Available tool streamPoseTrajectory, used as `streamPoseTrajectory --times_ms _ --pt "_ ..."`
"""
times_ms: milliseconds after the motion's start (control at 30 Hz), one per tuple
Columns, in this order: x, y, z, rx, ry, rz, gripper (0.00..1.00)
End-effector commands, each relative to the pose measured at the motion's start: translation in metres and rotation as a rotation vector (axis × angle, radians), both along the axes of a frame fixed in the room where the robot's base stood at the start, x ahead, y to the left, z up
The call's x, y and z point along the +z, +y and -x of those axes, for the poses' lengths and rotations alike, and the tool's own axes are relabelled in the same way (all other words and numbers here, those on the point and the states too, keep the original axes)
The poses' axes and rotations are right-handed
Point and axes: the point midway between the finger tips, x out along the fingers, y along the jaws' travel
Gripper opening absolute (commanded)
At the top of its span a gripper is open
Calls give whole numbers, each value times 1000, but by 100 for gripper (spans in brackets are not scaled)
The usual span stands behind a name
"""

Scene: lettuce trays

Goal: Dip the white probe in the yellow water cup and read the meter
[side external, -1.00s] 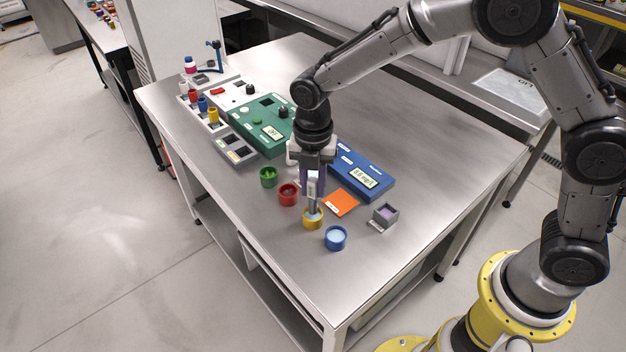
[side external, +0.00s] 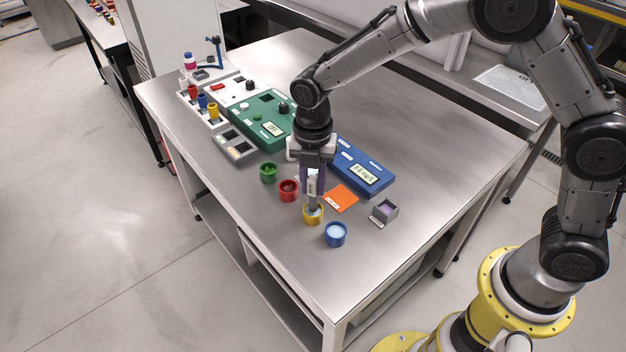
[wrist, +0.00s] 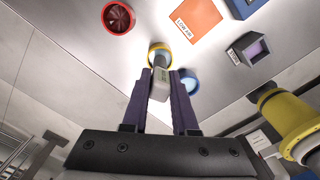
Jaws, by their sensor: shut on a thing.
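My gripper (side external: 312,184) is shut on the white probe (side external: 312,187), which points down. The probe's lower end is in the yellow cup (side external: 313,218); how deep it reaches is hidden. In the wrist view the probe (wrist: 160,86) sits between the two dark fingers, with the yellow cup (wrist: 153,53) just beyond it. The blue meter (side external: 372,184) lies behind and right of the gripper. Its display (side external: 363,174) is lit with characters too small to read surely.
A blue cup (side external: 336,235) with pale liquid stands close right of the yellow cup. Red (side external: 288,190) and green (side external: 268,173) cups stand to the left. An orange card (side external: 341,197) and a grey holder (side external: 384,211) lie right. A green instrument (side external: 258,128) lies behind. The table's front is clear.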

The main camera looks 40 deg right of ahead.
Motion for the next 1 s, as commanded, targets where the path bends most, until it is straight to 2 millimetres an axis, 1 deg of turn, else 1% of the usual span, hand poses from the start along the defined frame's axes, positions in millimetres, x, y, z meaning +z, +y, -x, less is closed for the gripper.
streamPoseTrajectory --times_ms 1000 --pt "-22 0 0 0 0 0 0"
